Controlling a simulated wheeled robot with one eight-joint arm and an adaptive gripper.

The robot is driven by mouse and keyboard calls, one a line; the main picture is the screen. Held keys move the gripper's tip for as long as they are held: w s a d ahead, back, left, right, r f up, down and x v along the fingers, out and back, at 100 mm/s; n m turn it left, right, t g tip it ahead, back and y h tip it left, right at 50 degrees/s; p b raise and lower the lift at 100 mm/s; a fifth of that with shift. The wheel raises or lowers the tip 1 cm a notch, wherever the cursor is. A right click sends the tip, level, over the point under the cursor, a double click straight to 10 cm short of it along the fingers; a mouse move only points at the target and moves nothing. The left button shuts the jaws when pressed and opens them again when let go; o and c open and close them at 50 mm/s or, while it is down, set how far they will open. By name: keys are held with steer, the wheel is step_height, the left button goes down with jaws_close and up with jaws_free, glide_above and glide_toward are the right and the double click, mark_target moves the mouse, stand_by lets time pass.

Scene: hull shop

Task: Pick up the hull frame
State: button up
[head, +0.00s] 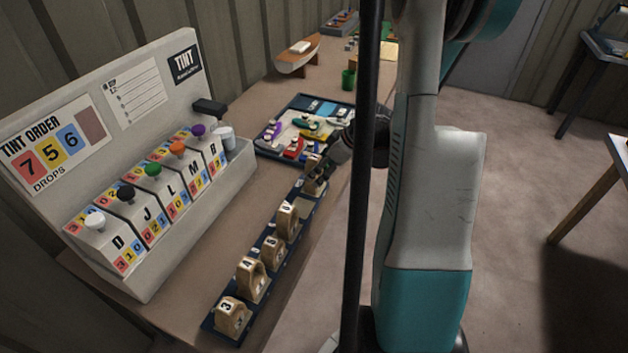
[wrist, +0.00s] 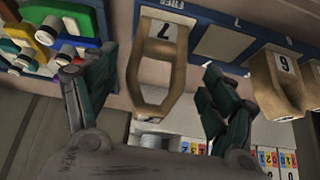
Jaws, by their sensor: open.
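Several tan hull frames, each a numbered wooden loop, stand in a row on a long blue rack (head: 232,332) along the table edge. In the wrist view the frame marked 7 (wrist: 150,95) lies between the two dark green fingers of my gripper (wrist: 157,78), with a gap visible on both sides. The fingers are open and hold nothing. The frame marked 6 (wrist: 280,85) is to the right, past an empty rack place. In the head view my gripper (head: 335,152) is at the far end of the rack, beside the frame there (head: 314,176) and partly covering it.
A tray of coloured pieces (head: 300,128) lies close behind my gripper. A tint dispenser with coloured knobs (head: 150,200) fills the table's left side. A green cup (head: 348,78) and a boat model (head: 298,58) stand farther back. Open floor (head: 540,220) lies to the right.

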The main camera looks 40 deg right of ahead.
steer(key=x, duration=0.1)
steer(key=b+x, duration=0.1)
steer(key=x, duration=0.1)
steer(key=b+x, duration=0.1)
steer(key=x, duration=0.1)
steer(key=shift+s+d+f, duration=0.1)
steer(key=shift+d+f, duration=0.15)
steer(key=shift+f, duration=0.05)
steer(key=shift+r, duration=0.1)
steer(key=c, duration=1.2)
